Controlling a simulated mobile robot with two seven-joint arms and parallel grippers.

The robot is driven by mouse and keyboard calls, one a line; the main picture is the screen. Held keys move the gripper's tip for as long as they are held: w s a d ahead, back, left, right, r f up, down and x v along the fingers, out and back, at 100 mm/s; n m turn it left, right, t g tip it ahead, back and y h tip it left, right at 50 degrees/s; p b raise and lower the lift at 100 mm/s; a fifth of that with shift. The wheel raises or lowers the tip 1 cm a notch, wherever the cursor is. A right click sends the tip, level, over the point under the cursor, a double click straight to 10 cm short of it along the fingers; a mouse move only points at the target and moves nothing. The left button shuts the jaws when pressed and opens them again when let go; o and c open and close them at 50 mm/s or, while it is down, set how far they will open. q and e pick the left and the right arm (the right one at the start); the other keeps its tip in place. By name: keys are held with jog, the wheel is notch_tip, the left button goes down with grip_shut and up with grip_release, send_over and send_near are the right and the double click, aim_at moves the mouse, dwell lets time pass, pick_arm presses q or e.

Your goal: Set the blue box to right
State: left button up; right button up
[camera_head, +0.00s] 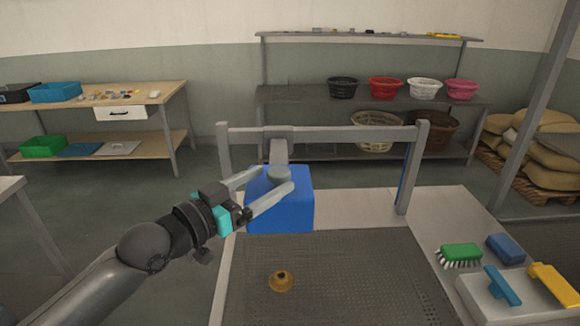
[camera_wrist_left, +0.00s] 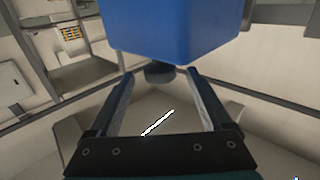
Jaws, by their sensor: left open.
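The blue box (camera_head: 280,212) stands at the back edge of the tank, in front of a grey frame. A round grey knob (camera_head: 279,174) shows at its top. My left gripper (camera_head: 278,178) comes in from the left, with open fingers reaching to the box's top, either side of the knob. In the left wrist view the blue box (camera_wrist_left: 178,28) fills the top middle, beyond the open fingers (camera_wrist_left: 162,78). A dark round part (camera_wrist_left: 160,73) shows between the fingertips; contact cannot be told. My right gripper is not in view.
The grey frame (camera_head: 330,134) spans the tank's back. A brass-coloured round piece (camera_head: 281,281) lies on the dark perforated tank surface (camera_head: 350,285). A green brush (camera_head: 459,255), blue block (camera_head: 505,249) and yellow-handled tool (camera_head: 553,284) lie at the right. Shelves stand behind.

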aim_at(290, 168)
pick_arm(q)
jog(key=x, duration=0.6)
jog(key=shift+w+d, duration=0.25)
jog(key=shift+f, duration=0.1)
grip_shut()
dwell(0.4)
